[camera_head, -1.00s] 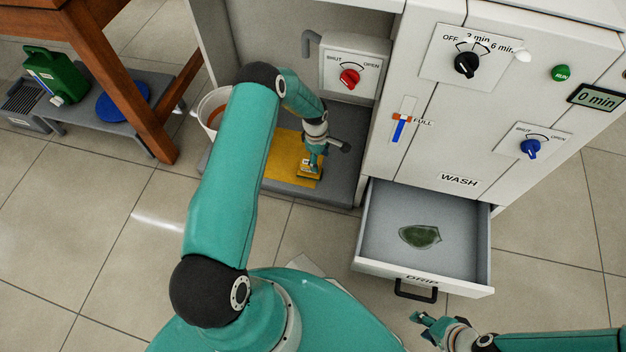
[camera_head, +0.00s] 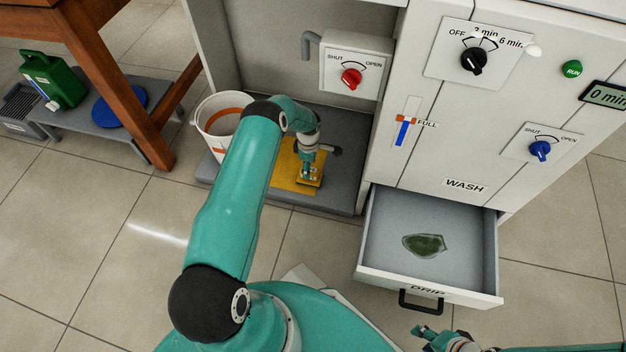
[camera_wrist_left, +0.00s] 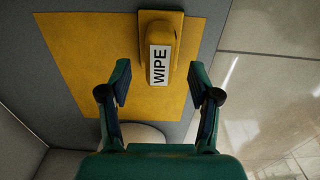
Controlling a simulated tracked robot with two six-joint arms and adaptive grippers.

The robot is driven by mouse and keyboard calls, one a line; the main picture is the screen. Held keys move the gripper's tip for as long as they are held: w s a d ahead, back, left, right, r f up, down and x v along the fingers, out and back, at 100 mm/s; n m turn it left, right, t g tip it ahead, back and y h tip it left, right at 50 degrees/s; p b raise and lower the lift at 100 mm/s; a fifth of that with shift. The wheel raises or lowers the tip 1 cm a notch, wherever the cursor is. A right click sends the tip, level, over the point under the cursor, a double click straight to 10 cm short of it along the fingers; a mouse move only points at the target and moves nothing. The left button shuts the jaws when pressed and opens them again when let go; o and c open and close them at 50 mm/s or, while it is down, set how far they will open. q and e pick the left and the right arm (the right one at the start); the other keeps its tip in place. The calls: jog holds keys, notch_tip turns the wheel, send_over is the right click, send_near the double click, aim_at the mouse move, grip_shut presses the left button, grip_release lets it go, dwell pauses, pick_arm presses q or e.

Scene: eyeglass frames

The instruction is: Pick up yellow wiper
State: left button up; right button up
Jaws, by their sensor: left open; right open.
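The yellow wiper (camera_wrist_left: 165,48) is a block with a white WIPE label, standing out from a flat yellow mat in the left wrist view. In the head view the wiper (camera_head: 315,175) lies on the mat, partly hidden by my left gripper (camera_head: 309,177). My left gripper (camera_wrist_left: 160,76) is open, its fingertips on either side of the wiper's near end, with gaps at both sides. I cannot tell its exact height above the wiper. My right gripper (camera_head: 427,334) is open and empty at the bottom of the head view, in front of the drawer.
The yellow mat (camera_head: 284,178) lies on a grey platform (camera_head: 337,193). A white bucket (camera_head: 209,128) stands left of it. A red valve knob (camera_head: 351,78) is behind. The open DRIP drawer (camera_head: 470,230), holding a dark green piece (camera_head: 425,244), is to the right.

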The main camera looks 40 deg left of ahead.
pick_arm(q)
jog(key=f, duration=0.1)
jog(key=f+b, duration=0.1)
jog(key=f, duration=0.1)
jog(key=shift+w+f, duration=0.2)
jog(key=shift+f, duration=0.05)
pick_arm(e)
notch_tip(320, 180, down, 2)
pick_arm(q)
grip_shut()
jog(key=shift+r, duration=0.15)
notch_tip(320, 180, up, 10)
jog(key=p, duration=0.4)
pick_arm(e)
notch_tip(320, 180, up, 4)
jog(key=shift+r, duration=0.2)
